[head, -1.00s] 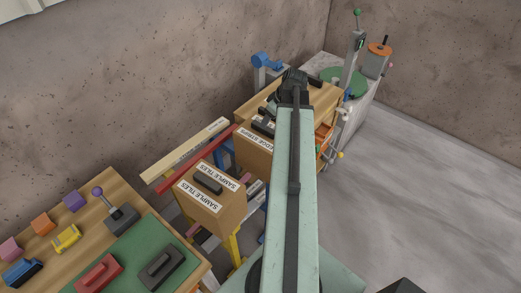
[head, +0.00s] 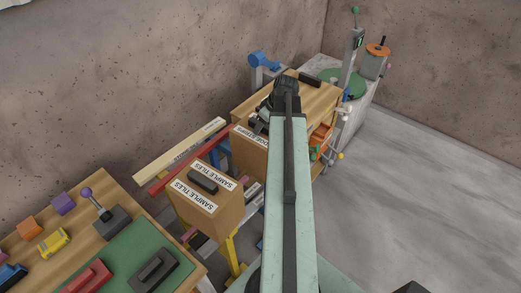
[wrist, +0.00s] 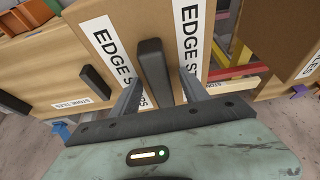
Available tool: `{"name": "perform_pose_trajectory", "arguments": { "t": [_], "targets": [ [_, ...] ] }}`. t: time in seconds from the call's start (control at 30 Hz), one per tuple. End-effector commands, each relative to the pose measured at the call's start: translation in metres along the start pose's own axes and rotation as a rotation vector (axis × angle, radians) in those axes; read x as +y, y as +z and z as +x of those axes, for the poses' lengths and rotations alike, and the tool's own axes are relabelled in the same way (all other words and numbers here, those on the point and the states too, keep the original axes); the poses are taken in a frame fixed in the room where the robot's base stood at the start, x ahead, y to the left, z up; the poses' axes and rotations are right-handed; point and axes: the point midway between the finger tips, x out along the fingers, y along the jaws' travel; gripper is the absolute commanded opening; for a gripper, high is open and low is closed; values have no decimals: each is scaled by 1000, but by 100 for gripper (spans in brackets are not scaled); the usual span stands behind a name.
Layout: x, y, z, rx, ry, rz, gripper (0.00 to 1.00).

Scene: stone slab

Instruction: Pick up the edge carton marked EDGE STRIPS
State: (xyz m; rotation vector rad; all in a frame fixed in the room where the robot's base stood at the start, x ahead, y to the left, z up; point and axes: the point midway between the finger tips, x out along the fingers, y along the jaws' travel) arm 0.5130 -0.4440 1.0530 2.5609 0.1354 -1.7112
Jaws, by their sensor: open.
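The edge carton (head: 248,158) is a brown box with white label strips. In the head view it stands beyond the sample tiles carton, partly hidden by my arm. In the wrist view the carton (wrist: 138,18) shows labels starting "EDGE S", and a dark bar handle (wrist: 155,72) on its face between them. My gripper (wrist: 161,77) is open, with one finger on each side of the handle. I cannot tell whether the fingers touch it. In the head view the gripper is hard to make out behind my arm.
A sample tiles carton (head: 205,205) with a dark handle stands nearer. A stone tiles box (wrist: 50,75) is left in the wrist view. A red bar (head: 190,160) and a pale plank (head: 180,150) lie alongside. Grey floor (head: 420,190) is clear at right.

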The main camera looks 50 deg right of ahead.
Motion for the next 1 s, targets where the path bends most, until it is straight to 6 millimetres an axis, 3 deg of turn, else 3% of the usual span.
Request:
{"name": "perform_pose_trajectory", "arguments": {
  "t": [0.07,0.27,1.0],
  "targets": [
    [0,0,2,0,0,0,53],
    [0,0,1,0,0,-1,0],
    [-2,0,2,-1,-4,-3,0]
  ]
}}
